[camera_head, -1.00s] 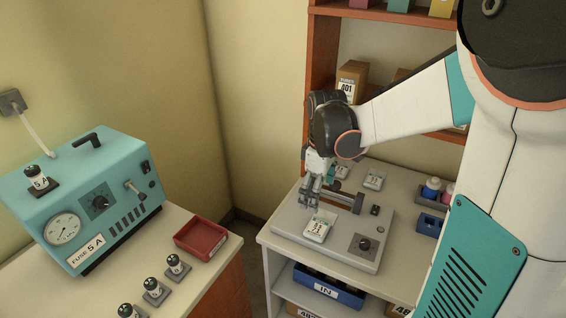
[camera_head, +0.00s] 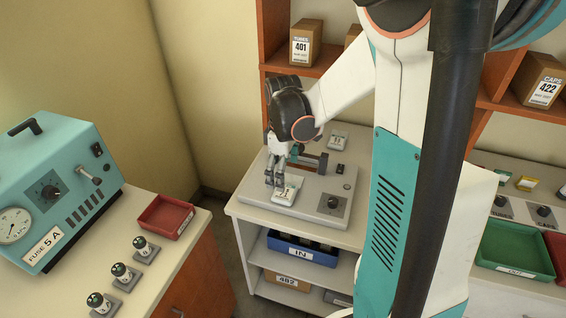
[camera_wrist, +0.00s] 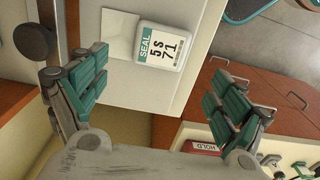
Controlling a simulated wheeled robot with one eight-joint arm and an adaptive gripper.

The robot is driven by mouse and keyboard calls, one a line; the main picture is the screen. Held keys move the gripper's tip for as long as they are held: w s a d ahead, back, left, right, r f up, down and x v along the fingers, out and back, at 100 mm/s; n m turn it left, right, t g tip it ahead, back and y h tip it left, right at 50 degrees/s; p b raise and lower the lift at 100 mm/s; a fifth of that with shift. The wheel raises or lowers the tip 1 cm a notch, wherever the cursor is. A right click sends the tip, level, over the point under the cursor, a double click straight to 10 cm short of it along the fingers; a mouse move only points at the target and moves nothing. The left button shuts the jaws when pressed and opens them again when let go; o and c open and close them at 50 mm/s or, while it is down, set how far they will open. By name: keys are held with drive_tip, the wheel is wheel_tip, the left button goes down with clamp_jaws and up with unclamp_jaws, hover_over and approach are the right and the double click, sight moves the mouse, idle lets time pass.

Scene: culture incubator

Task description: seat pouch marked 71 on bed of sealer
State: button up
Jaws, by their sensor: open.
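The pouch (camera_wrist: 160,45) is white with a teal band and reads SEAL, 5 s, 71 in the wrist view. It lies flat on the pale sealer (camera_head: 308,196), beside its dark pressing bar, and also shows in the head view (camera_head: 287,191). My gripper (camera_wrist: 160,68) is open, its teal-padded fingers spread on either side of the pouch with clear gaps. In the head view my gripper (camera_head: 272,178) hangs just behind and left of the pouch. I cannot tell how far above the sealer the fingertips are.
Another white pouch (camera_head: 338,139) lies on the counter behind the sealer. A blue IN bin (camera_head: 302,250) sits on the shelf below. At left stand a teal fuse device (camera_head: 58,185), a red tray (camera_head: 166,216) and several capped vials. A green tray (camera_head: 514,249) is at right.

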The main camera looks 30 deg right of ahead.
sight(288, 188)
wheel_tip(288, 188, down, 7)
drive_tip(key=shift+f+b, duration=0.15)
drive_tip(key=shift+b, duration=0.95)
drive_tip(key=c, duration=1.2)
